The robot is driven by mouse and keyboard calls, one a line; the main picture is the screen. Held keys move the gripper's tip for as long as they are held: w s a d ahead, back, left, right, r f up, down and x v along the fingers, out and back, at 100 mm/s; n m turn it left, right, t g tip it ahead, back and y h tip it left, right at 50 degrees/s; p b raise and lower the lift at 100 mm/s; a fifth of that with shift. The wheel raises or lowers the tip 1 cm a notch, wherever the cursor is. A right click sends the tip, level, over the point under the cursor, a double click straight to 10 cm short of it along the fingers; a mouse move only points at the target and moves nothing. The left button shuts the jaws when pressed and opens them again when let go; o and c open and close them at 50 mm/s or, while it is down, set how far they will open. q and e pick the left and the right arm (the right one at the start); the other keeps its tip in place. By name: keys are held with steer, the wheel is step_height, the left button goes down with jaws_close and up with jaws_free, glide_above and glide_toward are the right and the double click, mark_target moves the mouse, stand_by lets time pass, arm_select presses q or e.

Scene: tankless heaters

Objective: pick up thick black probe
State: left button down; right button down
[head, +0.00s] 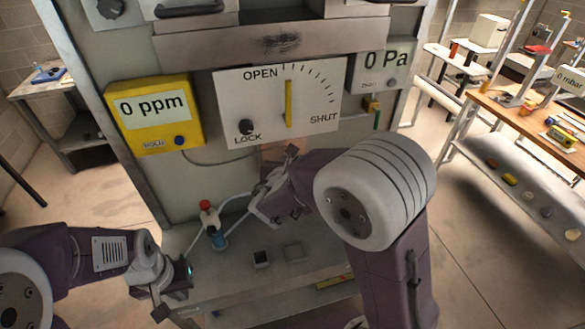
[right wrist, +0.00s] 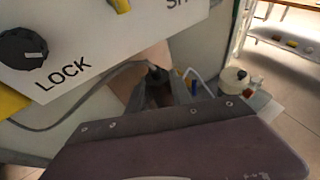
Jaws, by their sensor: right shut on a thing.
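The thick black probe (right wrist: 157,74) shows in the right wrist view as a dark cap with a grey cable running into its top. My right gripper (head: 268,190) is shut on it, in front of the panel and above the grey shelf. My wrist housing hides the lower part of the probe in the right wrist view, and my arm covers much of it in the head view. My left gripper (head: 174,288) is low at the shelf's left front edge, away from the probe. Its fingers are too unclear to tell their opening.
A yellow 0 ppm meter (head: 155,115) and an OPEN/SHUT panel (head: 262,105) with a yellow lever are above the shelf (head: 235,285). A red-topped blue fitting (head: 212,228) stands on the shelf. A wooden bench (head: 510,115) is at right, with clear floor before it.

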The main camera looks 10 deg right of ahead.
steer(key=r, duration=0.4)
steer(key=shift+s+d+r, duration=0.2)
steer(key=shift+s+r, duration=0.15)
steer(key=s+d+r+p, duration=0.3)
steer(key=s+d+r, duration=0.2)
steer(key=s, duration=0.4)
steer(key=shift+s+d+r, duration=0.2)
steer(key=shift+r, duration=0.45)
